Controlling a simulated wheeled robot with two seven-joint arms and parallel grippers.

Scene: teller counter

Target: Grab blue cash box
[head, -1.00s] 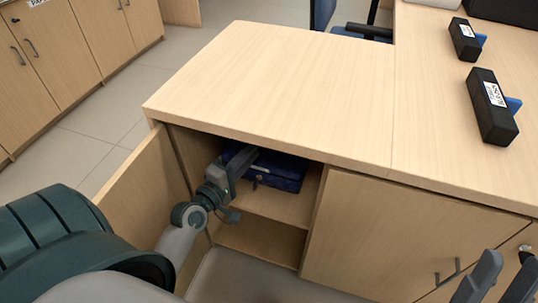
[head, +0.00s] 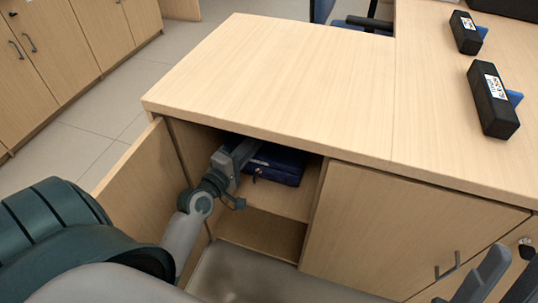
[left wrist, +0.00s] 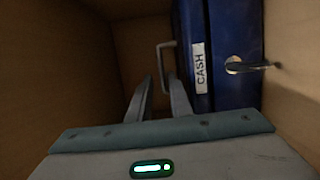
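The blue cash box (head: 276,165) lies on the upper shelf inside the open cabinet, with a key in its front. In the left wrist view the box (left wrist: 233,45) is at the right, with a white CASH label and a thin handle (left wrist: 161,62) on its side. My left gripper (head: 238,155) is inside the cabinet beside the left end of the box. In the wrist view its fingers (left wrist: 161,85) are apart, just short of the handle; I cannot tell whether they touch it. My right gripper (head: 508,285) is open and empty at the lower right, before the cabinet front.
The open cabinet door (head: 140,185) stands left of my left arm. The countertop (head: 270,80) is close above the gripper. A closed door (head: 400,225) is to the right.

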